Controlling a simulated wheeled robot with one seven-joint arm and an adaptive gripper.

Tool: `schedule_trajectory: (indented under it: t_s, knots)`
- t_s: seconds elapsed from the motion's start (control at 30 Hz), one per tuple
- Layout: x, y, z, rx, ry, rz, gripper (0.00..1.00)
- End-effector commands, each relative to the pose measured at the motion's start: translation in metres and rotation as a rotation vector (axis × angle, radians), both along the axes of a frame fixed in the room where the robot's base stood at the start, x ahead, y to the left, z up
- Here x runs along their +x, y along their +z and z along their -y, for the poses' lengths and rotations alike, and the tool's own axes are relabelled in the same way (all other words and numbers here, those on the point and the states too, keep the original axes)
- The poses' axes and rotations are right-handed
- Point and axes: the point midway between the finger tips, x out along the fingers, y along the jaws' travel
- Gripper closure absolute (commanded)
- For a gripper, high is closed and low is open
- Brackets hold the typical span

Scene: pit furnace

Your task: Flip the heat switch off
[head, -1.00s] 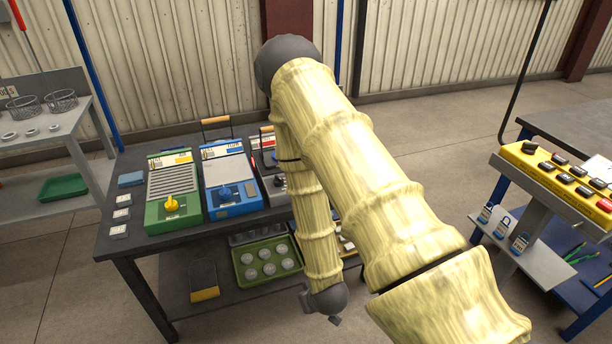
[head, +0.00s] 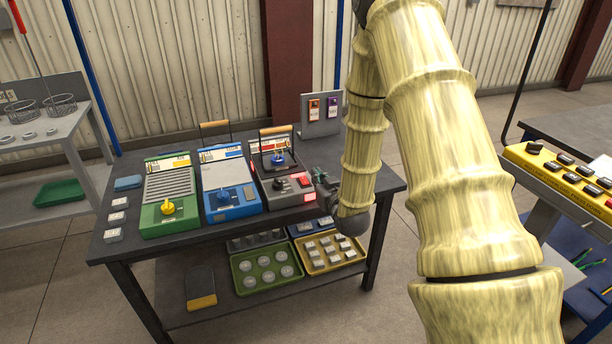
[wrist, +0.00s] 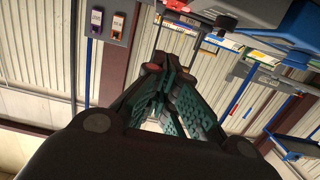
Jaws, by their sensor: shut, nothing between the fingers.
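A grey device with a red and white label (head: 284,186) stands on the dark workbench, right of the blue and green devices. Its front panel carries a black knob (head: 280,184), a small red part (head: 304,180) and a lit red patch (head: 309,197) near the front right corner. Which of these is the heat switch I cannot tell for sure. My gripper (head: 319,177) is just right of the panel, beside the red part; whether it touches is unclear. In the wrist view my gripper (wrist: 165,72) is shut and empty, and the device's front is not clearly visible.
The blue device (head: 230,186) and green device (head: 170,200) stand left on the bench. A board (head: 321,125) with orange and purple tags stands behind right. Trays of parts (head: 262,272) lie on the lower shelf. A yellow control box (head: 560,172) is at far right.

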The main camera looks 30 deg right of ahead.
Motion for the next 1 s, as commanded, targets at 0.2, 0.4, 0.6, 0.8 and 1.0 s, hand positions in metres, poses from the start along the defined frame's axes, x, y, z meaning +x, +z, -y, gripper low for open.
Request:
schedule_trajectory:
  t_s: [0.2, 0.4, 0.6, 0.8, 1.0]
  knots:
    - [0.006, -0.001, 0.001, 0.0, 0.0, -0.002, 1.0]
    - [0.031, -0.004, 0.008, -0.001, 0.0, -0.001, 1.0]
    - [0.063, -0.008, 0.015, -0.001, 0.0, -0.001, 1.0]
    - [0.095, -0.012, 0.023, -0.001, 0.0, 0.0, 1.0]
    - [0.099, -0.034, 0.024, 0.001, 0.0, -0.005, 1.0]
